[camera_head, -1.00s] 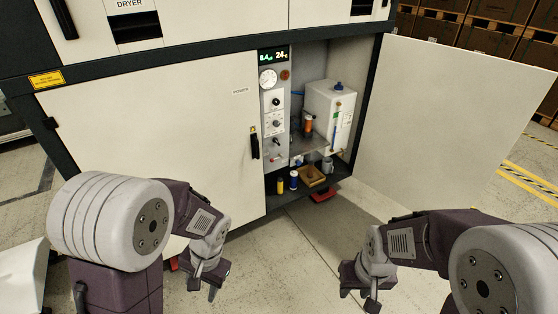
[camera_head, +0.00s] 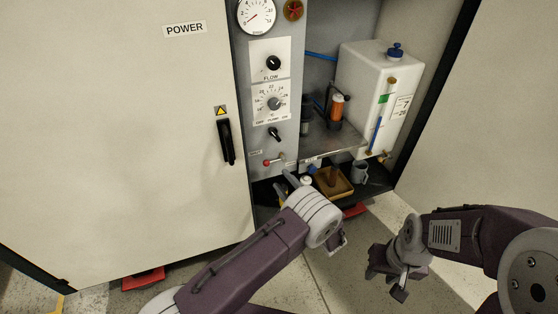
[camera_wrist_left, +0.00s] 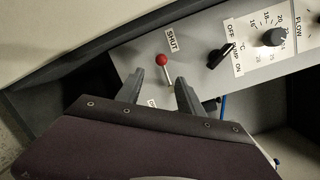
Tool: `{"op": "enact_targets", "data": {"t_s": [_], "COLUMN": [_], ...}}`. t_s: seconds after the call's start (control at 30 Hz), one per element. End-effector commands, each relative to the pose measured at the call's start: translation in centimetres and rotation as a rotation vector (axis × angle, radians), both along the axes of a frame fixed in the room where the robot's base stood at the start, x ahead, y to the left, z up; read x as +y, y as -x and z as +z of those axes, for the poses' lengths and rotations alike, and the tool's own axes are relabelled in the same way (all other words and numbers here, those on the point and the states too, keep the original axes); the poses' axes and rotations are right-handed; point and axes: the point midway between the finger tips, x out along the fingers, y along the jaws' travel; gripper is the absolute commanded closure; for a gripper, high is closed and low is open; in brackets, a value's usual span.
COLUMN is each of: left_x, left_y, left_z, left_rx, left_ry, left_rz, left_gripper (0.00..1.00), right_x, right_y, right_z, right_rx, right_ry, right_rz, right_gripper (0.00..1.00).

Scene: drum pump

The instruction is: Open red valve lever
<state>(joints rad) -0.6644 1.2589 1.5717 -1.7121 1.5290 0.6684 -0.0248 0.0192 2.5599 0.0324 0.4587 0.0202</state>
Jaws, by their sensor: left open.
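The red valve lever (camera_head: 267,163) is a red ball on a short metal shaft, low on the grey control panel. In the left wrist view its ball (camera_wrist_left: 162,60) is close to a SHUT label (camera_wrist_left: 171,40). A second label below is partly hidden by my gripper. My left gripper (camera_wrist_left: 160,88) is open and empty, with the lever's shaft showing between and just beyond its fingertips. In the head view my left gripper (camera_head: 284,186) is just below the lever. My right gripper (camera_head: 386,282) is open and empty over the floor to the right.
A black switch (camera_head: 274,134) and the dials sit above the lever. To the right, inside the cabinet, are a white tank (camera_head: 375,88), a metal shelf (camera_head: 335,144) and a brown tray (camera_head: 346,189). The closed POWER door (camera_head: 120,130) is at left.

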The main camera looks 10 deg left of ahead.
Motion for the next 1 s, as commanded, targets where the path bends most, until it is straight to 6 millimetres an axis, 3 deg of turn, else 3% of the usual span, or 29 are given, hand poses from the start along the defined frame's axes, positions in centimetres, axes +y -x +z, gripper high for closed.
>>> {"op": "enact_targets", "data": {"t_s": [0.17,0.53,0.9,1.0], "left_x": [0.8,5.7,6.4,6.4], "left_y": [-0.8,-5.8,-6.6,-6.6], "left_z": [0.0,-0.1,0.2,0.2], "left_rx": [-0.001,0.002,0.003,0.003], "left_ry": [0.001,0.002,0.000,0.000], "left_rz": [0.004,0.005,0.003,0.003], "left_gripper": [0.55,0.55,0.55,0.83], "right_x": [0.0,0.0,0.0,0.0], "right_y": [0.0,0.0,0.0,0.0], "right_z": [-0.4,-2.8,-2.9,-2.9], "right_rx": [0.000,0.000,0.000,0.000], "right_ry": [0.000,0.000,0.000,0.000], "right_rz": [0.000,0.000,0.000,0.000], "right_gripper": [0.64,0.64,0.64,0.64]}}
